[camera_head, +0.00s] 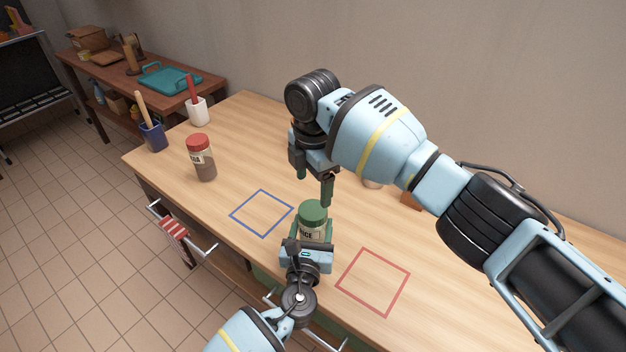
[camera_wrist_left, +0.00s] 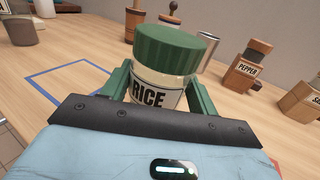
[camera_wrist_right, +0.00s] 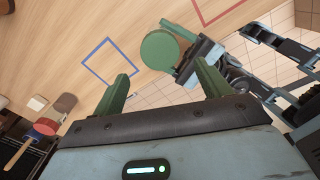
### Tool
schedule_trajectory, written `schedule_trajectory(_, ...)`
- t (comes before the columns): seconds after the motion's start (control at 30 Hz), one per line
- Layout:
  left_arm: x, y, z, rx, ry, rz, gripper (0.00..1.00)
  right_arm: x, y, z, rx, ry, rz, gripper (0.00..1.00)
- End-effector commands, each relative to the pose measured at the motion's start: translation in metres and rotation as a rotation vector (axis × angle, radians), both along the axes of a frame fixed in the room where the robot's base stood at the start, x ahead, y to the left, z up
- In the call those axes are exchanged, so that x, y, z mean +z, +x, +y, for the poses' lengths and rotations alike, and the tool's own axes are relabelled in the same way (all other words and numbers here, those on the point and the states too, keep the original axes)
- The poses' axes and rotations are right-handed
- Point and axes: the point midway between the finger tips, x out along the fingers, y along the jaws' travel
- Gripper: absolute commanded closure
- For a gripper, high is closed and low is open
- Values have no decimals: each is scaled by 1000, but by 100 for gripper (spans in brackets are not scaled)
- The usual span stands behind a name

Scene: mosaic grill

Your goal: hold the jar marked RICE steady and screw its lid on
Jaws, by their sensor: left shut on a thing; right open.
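The RICE jar (camera_head: 312,232) stands upright on the wooden table between a blue and a red square outline. Its green lid (camera_head: 313,211) sits on top of the jar; I cannot tell how tight it is. My left gripper (camera_wrist_left: 155,98) is shut around the jar's body, its green fingers on either side of the label. My right gripper (camera_head: 318,188) is open and empty above the jar, pointing down. In the right wrist view the lid (camera_wrist_right: 160,50) shows beyond the fingers, apart from them.
A red-lidded jar (camera_head: 201,158) stands at the left. A blue cup (camera_head: 152,135) and a white cup (camera_head: 198,110) hold utensils behind it. A PEPPER block (camera_wrist_left: 247,68) and other wooden items stand behind the RICE jar. The blue square (camera_head: 262,213) and red square (camera_head: 373,282) are empty.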

Motion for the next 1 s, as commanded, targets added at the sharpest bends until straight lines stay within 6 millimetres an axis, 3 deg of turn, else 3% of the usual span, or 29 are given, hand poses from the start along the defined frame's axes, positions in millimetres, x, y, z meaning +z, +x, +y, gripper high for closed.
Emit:
schedule_trajectory(0.23, -1, 0, 1, 1, 2, 1, 100, -10, 0, 0, -2, -1, 2, 24)
schedule_trajectory(0.7, -1, 0, 1, 1, 2, 1, 100, -71, 0, 0, -2, -1, 2, 24)
schedule_trajectory(1.0, -1, 0, 1, 1, 1, 1, 100, -81, 0, 0, -3, -1, 1, 24)
